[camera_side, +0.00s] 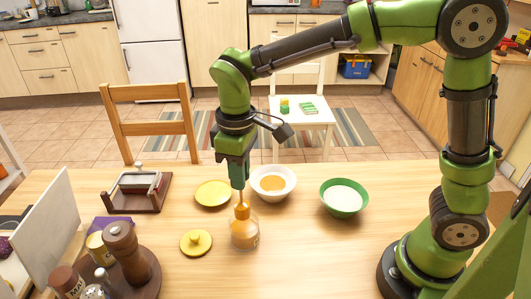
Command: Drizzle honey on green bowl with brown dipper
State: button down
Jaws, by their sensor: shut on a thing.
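The green bowl (344,209) stands on the wooden table, right of the middle, with something white in it. My gripper (238,184) points down over a clear jar (245,238) with orange-brown honey in its lower part. It is shut on the thin brown dipper (241,197), which stands about upright. An orange part shows just below the stick at the jar's mouth; I cannot tell how much of the dipper is inside the jar. The green bowl is to the right of my gripper, apart from it.
A white bowl (263,192) with orange contents stands between jar and green bowl. A yellow plate (207,203) and a yellow lid (196,242) lie left of the jar. A framed holder (138,193), a brown mill (127,250) and small jars crowd the left.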

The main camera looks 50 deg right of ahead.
jog(key=shift+r, duration=0.55)
jog(key=shift+w+d+r, duration=0.15)
jog(key=shift+d+r, duration=0.15)
jog(key=s+d+r+m, duration=0.1)
jog(key=s+d+m, duration=0.1)
jog(key=d, duration=0.6)
jog(key=s+d+r+m, duration=0.1)
jog(key=s+d+m, duration=0.1)
jog(key=d, duration=0.6)
jog(key=s+d+f+m, duration=0.1)
jog(key=s+d+f, duration=0.4)
jog(key=s+d, duration=0.2)
jog(key=shift+s+d+m, duration=0.25)
jog(key=shift+s+m, duration=0.15)
jog(key=shift+s, duration=0.25)
dwell(4.2)
